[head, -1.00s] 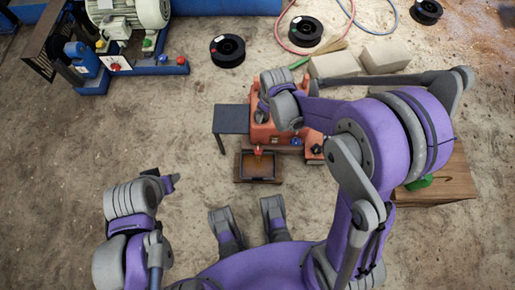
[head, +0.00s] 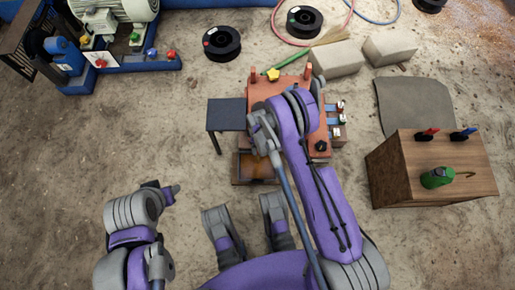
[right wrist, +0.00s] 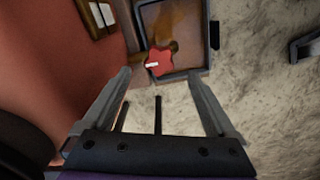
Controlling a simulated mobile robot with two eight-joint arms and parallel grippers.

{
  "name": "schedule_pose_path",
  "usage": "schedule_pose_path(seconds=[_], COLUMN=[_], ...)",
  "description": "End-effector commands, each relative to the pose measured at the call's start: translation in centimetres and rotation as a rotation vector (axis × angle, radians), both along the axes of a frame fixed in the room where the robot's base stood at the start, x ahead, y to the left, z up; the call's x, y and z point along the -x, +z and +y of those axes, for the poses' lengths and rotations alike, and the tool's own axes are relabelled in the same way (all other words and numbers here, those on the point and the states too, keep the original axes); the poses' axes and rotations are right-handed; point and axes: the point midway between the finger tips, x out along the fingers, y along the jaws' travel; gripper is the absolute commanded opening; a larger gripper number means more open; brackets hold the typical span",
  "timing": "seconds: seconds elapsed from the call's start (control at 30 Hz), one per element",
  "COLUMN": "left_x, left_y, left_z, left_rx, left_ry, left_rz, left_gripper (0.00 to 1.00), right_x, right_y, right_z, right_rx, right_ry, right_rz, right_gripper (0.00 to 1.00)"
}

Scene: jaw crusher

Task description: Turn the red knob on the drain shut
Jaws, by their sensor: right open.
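The red knob (right wrist: 159,62) shows in the right wrist view as a lobed red handle with a small white mark. It is above the near edge of a dark-rimmed tray (right wrist: 207,45) with a brown inside. In the head view the tray (head: 240,165) stands in front of the orange machine (head: 262,90), and my right arm hides the knob. My right gripper (right wrist: 160,76) is open, its two fingers spread apart with the knob appearing between and just beyond their tips. Nothing is between the fingers. My left gripper (head: 174,190) is off to the left of the tray, apart from everything; its jaws are too small to read.
A dark side table (head: 227,115) adjoins the machine's left. A wooden cabinet (head: 395,180) with a green can (head: 437,178) stands at right. Concrete blocks (head: 338,58) lie behind.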

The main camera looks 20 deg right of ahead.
Motion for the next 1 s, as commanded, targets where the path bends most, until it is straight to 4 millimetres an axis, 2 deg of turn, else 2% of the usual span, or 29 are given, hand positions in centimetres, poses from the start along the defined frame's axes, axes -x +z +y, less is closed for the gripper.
schedule_pose_path(seconds=[0.03,0.1,0.3,0.43,0.73,1.0], left_x=[-0.1,-0.1,-0.2,-0.2,-0.2,-0.2], left_y=[-0.4,-0.6,-1.1,-1.2,-1.2,-1.2], left_z=[0.0,0.0,0.0,0.0,0.0,0.0], left_rx=[0.000,0.000,0.000,0.000,0.000,0.000], left_ry=[0.000,0.000,0.000,0.000,0.000,0.000], left_rz=[0.000,0.000,-0.001,-0.001,-0.001,-0.001], left_gripper=[0.50,0.50,0.50,0.50,0.50,0.50], right_x=[0.0,-0.1,0.0,0.0,0.0,0.0], right_y=[-1.3,-2.6,-5.3,-6.0,-6.2,-6.2], right_z=[0.0,0.0,0.0,0.0,0.0,0.0], right_rx=[0.000,0.000,-0.001,-0.001,0.000,0.000], right_ry=[-0.001,-0.001,-0.001,-0.001,-0.002,-0.002], right_rz=[0.000,0.000,-0.001,-0.001,0.000,0.000], right_gripper=[0.92,0.92,0.92,0.92,0.92,0.43])
